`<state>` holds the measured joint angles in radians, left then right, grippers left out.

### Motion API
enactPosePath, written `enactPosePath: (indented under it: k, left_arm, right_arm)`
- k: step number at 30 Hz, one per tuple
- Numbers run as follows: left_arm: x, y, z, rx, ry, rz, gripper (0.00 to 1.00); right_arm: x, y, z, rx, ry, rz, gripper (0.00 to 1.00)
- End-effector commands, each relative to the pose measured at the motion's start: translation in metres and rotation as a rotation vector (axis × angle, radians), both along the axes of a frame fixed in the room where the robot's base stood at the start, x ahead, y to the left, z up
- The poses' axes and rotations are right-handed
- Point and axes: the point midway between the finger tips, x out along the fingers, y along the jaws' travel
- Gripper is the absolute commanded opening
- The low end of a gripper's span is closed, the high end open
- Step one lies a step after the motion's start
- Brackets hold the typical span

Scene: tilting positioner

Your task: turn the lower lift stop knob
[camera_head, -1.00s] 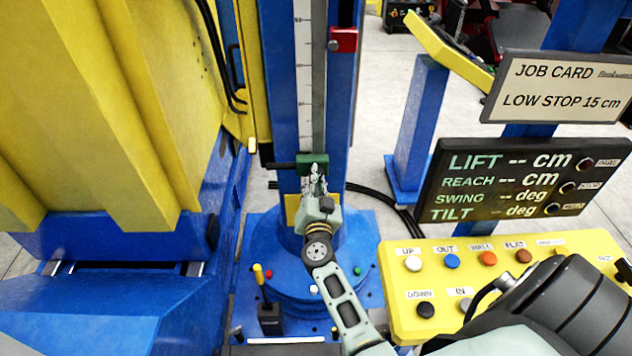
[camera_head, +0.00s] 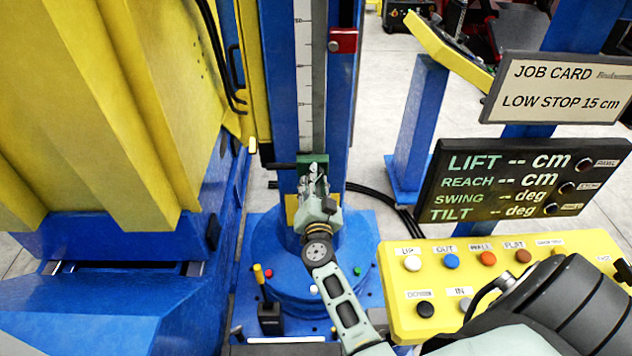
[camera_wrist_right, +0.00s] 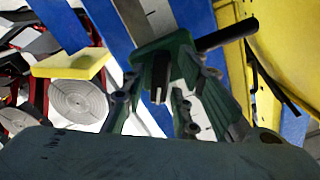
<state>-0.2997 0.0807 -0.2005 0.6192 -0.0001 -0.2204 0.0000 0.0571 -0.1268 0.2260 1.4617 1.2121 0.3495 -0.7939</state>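The lower lift stop is a dark green block (camera_head: 318,160) on the scale of the blue column. A black bar (camera_head: 281,166) sticks out from its left side. In the right wrist view the green block (camera_wrist_right: 178,50) is straight ahead, with the black bar (camera_wrist_right: 228,36) to the right and a short dark part (camera_wrist_right: 160,80) facing the camera. My right gripper (camera_head: 314,180) is just below and in front of the block. Its fingers (camera_wrist_right: 160,95) are spread apart on either side of the dark part; contact is unclear. My left gripper is not in view.
A red stop (camera_head: 343,40) sits higher on the column. The job card (camera_head: 556,88) reads LOW STOP 15 cm. The display (camera_head: 520,180) shows dashes. A yellow button panel (camera_head: 580,245) is at the right, and a yellow machine body (camera_head: 90,110) is close on the left.

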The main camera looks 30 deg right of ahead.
Motion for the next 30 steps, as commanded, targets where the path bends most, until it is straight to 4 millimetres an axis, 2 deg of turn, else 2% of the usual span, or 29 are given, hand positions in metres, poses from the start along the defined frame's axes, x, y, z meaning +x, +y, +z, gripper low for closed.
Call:
enactPosePath:
  k: [16,22,30]
  left_arm:
    - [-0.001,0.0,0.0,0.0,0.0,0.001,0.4]
    - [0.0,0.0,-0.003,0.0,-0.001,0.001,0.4]
    - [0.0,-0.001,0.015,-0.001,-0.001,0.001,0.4]
  right_arm:
    - [0.0,0.0,0.0,-0.008,0.004,0.0,0.34]
    - [0.0,-0.001,-0.001,-0.085,0.051,0.0,0.34]
    - [-0.046,0.028,0.001,-0.1,0.065,0.002,0.34]
